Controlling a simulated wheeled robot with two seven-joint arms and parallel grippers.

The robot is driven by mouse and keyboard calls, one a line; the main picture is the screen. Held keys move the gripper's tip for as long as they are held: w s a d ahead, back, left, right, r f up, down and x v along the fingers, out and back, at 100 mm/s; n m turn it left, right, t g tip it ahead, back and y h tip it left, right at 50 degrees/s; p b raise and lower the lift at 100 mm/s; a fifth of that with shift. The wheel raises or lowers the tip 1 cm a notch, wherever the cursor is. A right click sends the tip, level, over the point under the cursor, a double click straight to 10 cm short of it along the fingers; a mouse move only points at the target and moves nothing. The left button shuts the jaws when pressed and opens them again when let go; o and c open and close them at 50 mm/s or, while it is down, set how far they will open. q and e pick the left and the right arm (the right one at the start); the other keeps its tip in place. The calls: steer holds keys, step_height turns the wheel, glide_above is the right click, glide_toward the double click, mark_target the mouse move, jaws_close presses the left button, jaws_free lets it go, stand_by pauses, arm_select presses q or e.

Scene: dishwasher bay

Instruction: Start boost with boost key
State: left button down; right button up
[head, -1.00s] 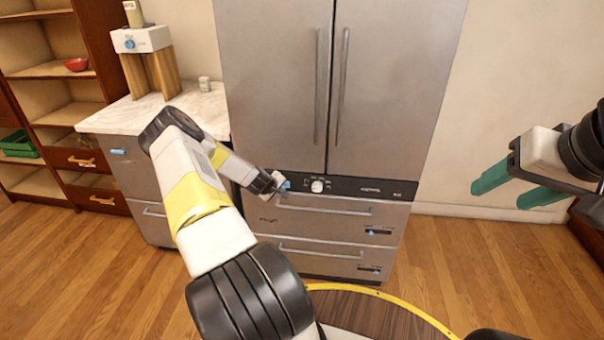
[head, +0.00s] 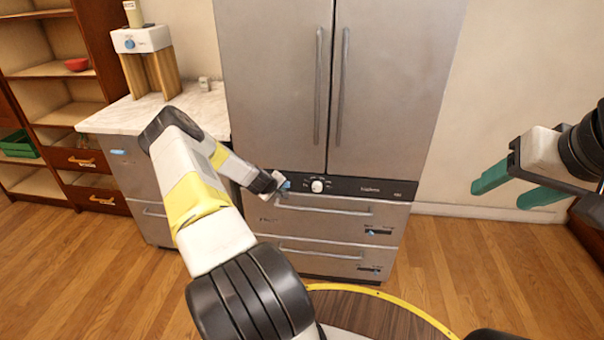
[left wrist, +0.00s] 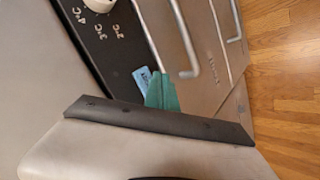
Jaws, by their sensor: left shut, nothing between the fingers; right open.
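A small blue key (left wrist: 141,77) with lettering too small to read sits at the end of the black control panel (head: 358,187) on the steel fridge. My left gripper (left wrist: 163,92) is shut and empty, its green fingertips right beside the blue key and partly covering it. I cannot tell whether they touch or press it. In the head view, my left gripper (head: 282,184) is at the panel's left end, mostly hidden by its own wrist. My right gripper (head: 508,188) is open and empty, out to the right, away from the fridge.
A white round dial (head: 317,186) with temperature marks is on the panel, right of the key. Drawers with bar handles (head: 322,208) are below the panel. A marble counter (head: 190,108) with a dispenser (head: 142,42) stands left. The floor to the right is clear.

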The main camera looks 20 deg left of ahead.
arm_select(q)
steer(key=shift+w, duration=0.15)
stand_by(0.6)
steer(key=shift+w+a, duration=0.1)
steer(key=shift+w, duration=0.15)
steer(key=shift+w+a, duration=0.1)
steer(key=shift+w, duration=0.3)
stand_by(0.5)
steer(key=shift+s, duration=0.8)
steer(key=shift+s+d, duration=0.1)
steer(key=shift+d, duration=0.1)
steer(key=shift+s+d, duration=0.2)
steer(key=shift+s, duration=0.6)
steer(key=shift+s+d, duration=0.2)
steer(key=shift+s, duration=0.55)
steer(key=shift+s+d, duration=0.2)
steer(key=shift+s, duration=0.6)
